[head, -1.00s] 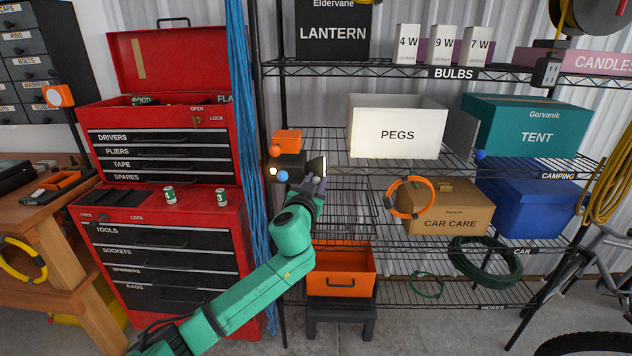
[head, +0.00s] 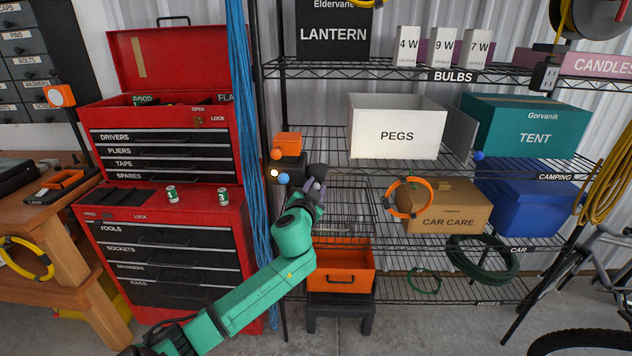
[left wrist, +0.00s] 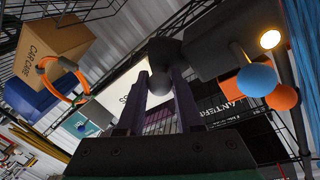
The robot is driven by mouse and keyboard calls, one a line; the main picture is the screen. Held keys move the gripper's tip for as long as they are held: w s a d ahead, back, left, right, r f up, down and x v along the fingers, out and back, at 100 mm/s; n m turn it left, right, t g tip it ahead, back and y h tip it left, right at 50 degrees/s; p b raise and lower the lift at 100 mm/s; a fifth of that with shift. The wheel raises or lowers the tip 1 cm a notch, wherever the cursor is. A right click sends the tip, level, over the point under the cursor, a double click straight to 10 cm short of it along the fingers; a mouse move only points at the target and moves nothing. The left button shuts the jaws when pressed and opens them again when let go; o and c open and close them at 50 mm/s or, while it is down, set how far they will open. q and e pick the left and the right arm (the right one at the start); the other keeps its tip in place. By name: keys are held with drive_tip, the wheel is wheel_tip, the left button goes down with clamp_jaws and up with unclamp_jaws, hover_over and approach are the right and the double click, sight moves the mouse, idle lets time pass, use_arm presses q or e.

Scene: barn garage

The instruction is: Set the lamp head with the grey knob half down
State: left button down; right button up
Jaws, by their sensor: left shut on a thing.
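The dark lamp (head: 289,167) stands on the middle shelf next to the red tool chest. A small glowing light (head: 274,173), an orange ball knob (head: 275,154) and a blue ball knob (head: 284,179) show on its left side. Its dark head (head: 318,170) is at its right end. My left gripper (head: 316,186) is at the head from below. In the left wrist view, its two purple fingers are shut on the grey knob (left wrist: 160,83), just beside the lamp head (left wrist: 163,53). The fingers partly hide the knob in the head view. My right gripper is out of view.
An orange box (head: 288,142) sits behind the lamp's top. A wire basket (head: 350,208) and a hanging orange ring (head: 391,210) are to the right. Blue cords (head: 250,130) hang close on the left.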

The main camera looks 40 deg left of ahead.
use_arm(q)
drive_tip(key=shift+f+m+p, duration=0.15)
drive_tip(key=shift+m+p, duration=0.2)
drive_tip(key=shift+m, duration=0.35)
drive_tip(key=shift+s+g, duration=0.1)
drive_tip(key=shift+g, duration=0.2)
drive_tip(key=c, duration=0.9)
unclamp_jaws()
drive_tip(key=shift+o, duration=0.2)
drive_tip(key=shift+s, duration=0.1)
drive_tip(key=b+v, duration=0.3)
drive_tip(key=v, duration=1.1)
drive_tip(key=shift+s, duration=0.2)
